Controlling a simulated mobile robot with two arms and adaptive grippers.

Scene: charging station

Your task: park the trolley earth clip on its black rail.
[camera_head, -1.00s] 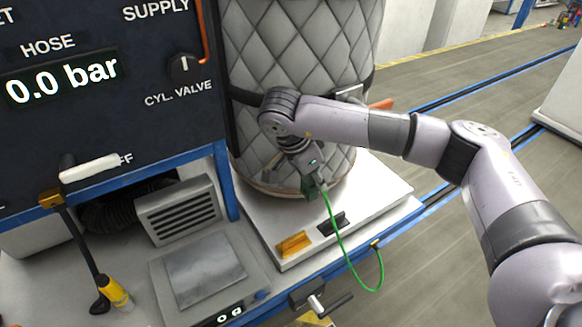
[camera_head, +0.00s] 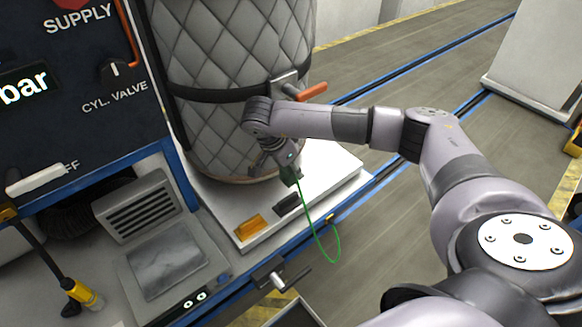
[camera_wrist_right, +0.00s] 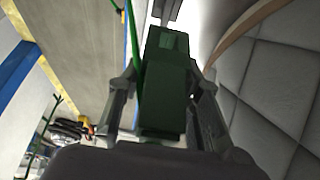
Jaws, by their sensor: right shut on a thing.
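The green earth clip (camera_head: 291,176) is held in my right gripper (camera_head: 284,166), above the white trolley deck. In the right wrist view the green clip (camera_wrist_right: 165,85) fills the space between the two fingers of my right gripper (camera_wrist_right: 163,100), which is shut on it. A green cable (camera_head: 330,240) hangs from the clip in a loop past the deck's edge. The short black rail (camera_head: 288,204) lies on the deck just below the clip in the picture, and the clip looks apart from it. A dark piece at the top of the wrist view may be the rail. My left gripper is not in view.
An orange block (camera_head: 249,228) sits on the deck left of the rail. The grey quilted cylinder (camera_head: 225,60), with a strap and an orange handle (camera_head: 312,91), stands close behind the gripper. A blue-edged bench with a scale (camera_head: 168,258) is at left.

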